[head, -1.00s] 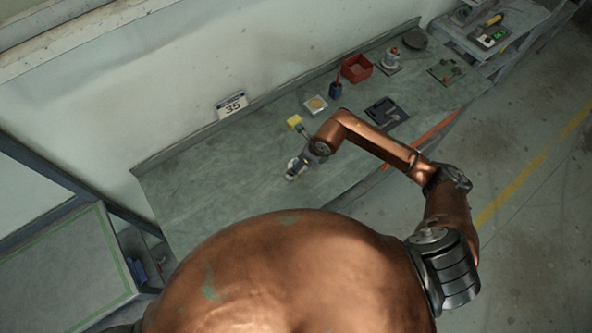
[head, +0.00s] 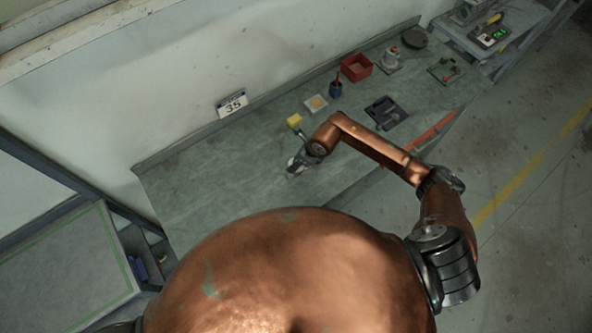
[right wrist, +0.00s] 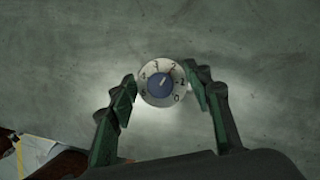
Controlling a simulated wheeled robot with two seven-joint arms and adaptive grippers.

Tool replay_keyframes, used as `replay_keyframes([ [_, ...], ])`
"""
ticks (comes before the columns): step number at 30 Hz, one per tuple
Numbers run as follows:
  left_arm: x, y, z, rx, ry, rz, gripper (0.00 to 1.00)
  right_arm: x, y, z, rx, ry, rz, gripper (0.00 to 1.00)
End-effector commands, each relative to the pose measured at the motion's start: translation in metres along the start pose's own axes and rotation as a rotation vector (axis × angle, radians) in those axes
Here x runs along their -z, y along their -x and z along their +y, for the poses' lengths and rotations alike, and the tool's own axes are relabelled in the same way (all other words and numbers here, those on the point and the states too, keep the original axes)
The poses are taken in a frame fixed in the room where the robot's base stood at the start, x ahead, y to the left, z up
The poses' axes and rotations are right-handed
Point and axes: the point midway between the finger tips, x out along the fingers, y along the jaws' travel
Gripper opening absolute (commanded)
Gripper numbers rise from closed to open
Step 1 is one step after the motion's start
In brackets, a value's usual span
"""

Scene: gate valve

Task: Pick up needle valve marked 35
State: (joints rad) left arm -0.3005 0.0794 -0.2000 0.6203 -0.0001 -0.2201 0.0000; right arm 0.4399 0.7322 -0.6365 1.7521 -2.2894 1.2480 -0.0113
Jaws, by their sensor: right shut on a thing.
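The needle valve (right wrist: 161,83) shows in the right wrist view as a round dial with a pale numbered ring and a blue centre. It is between the two fingers of my right gripper (right wrist: 161,88), which is shut on it. In the head view my right gripper (head: 296,168) is low over the bench, and the valve there is too small and hidden to make out. My left gripper is not in view.
The grey bench (head: 200,180) is clear on its left part.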

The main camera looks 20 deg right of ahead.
Motion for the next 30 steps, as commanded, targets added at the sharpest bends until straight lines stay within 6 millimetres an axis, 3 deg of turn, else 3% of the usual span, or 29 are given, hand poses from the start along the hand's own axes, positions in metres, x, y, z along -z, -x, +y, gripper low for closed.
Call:
replay_keyframes([
  [12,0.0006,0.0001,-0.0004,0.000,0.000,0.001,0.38,0.0000,0.0003,0.0000,0.000,0.000,0.000,0.01],
  [30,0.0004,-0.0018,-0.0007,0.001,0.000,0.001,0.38,-0.0046,0.0076,-0.0006,0.000,0.000,-0.003,0.00],
])
